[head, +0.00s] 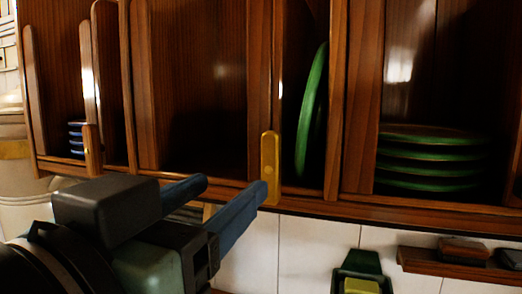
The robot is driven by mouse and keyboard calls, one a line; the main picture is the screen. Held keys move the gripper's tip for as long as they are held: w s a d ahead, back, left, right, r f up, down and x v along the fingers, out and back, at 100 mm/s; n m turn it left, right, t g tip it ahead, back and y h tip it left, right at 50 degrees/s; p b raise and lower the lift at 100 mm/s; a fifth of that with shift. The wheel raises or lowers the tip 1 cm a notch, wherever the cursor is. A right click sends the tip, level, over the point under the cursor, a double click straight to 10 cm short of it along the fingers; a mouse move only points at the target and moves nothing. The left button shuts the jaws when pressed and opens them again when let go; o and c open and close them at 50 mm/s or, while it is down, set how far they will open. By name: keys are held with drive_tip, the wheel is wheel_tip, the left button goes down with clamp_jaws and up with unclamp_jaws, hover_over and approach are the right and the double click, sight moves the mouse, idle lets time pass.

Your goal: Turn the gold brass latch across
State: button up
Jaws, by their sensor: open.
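The gold brass latch (270,160) stands upright on the front of the wooden cabinet, at the divider just left of the leaning green plate. My gripper (225,187) reaches in from the lower left with its two blue-grey fingers apart and nothing seen between them. The tip of the right finger overlaps the latch's lower end in the picture; I cannot tell whether they touch. The left finger's tip is well to the left of the latch, in front of the cabinet's bottom rail.
The wooden cabinet (300,200) has open compartments. A green plate (312,110) leans in one, and several green plates (430,160) are stacked at right. Below are white tiles (300,245), a green holder (362,266) and a small wooden shelf (460,262) at lower right.

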sight(269, 159)
drive_tip(key=p+x, duration=0.4)
drive_tip(key=x, duration=0.6)
drive_tip(key=shift+w+d, duration=0.25)
drive_tip(key=shift+w, duration=0.1)
drive_tip(key=shift+w+d, duration=0.25)
drive_tip(key=shift+w, duration=0.45)
drive_tip(key=shift+c, duration=0.3)
clamp_jaws()
